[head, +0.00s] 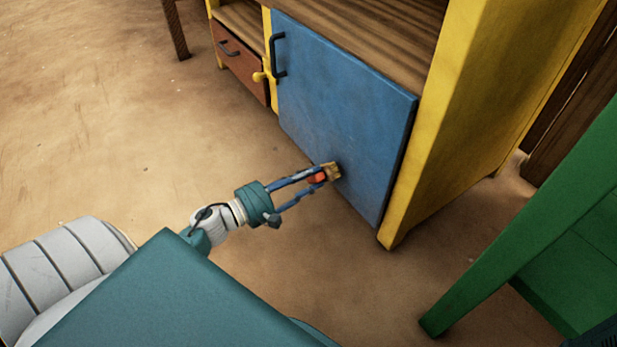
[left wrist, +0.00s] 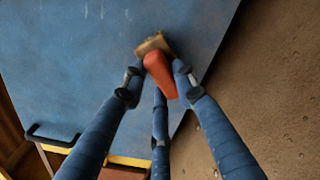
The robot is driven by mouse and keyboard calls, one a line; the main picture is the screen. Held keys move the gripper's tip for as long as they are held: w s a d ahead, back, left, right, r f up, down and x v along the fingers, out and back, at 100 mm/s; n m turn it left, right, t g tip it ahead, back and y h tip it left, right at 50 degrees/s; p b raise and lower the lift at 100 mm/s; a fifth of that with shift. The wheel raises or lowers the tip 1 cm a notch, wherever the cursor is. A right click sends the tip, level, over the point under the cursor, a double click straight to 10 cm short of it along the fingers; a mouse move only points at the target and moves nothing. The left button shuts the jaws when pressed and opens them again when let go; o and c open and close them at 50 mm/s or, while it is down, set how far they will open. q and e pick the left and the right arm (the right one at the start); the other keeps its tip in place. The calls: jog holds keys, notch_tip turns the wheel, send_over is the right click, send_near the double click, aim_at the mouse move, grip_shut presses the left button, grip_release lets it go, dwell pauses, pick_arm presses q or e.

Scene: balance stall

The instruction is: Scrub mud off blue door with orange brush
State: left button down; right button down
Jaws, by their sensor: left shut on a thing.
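The blue door (head: 342,112) is on a yellow cabinet and has a dark handle (head: 278,55) at its upper left. It fills much of the left wrist view (left wrist: 75,70). My left gripper (head: 318,180) is shut on the orange brush (head: 316,178), near the lower part of the door. In the left wrist view the brush's orange handle (left wrist: 160,76) sits between the fingers, and its tan head (left wrist: 153,44) appears to be against the door. A small dark patch shows beside the brush head; the head hides part of the door there. My right gripper is not in view.
The yellow cabinet frame (head: 470,110) stands right of the door. A reddish drawer (head: 240,65) and a yellow latch (head: 262,77) are to its left. Green furniture (head: 520,225) stands at the right. The brown floor at the left is clear.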

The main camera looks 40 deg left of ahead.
pick_arm(q)
jog(key=shift+x, duration=1)
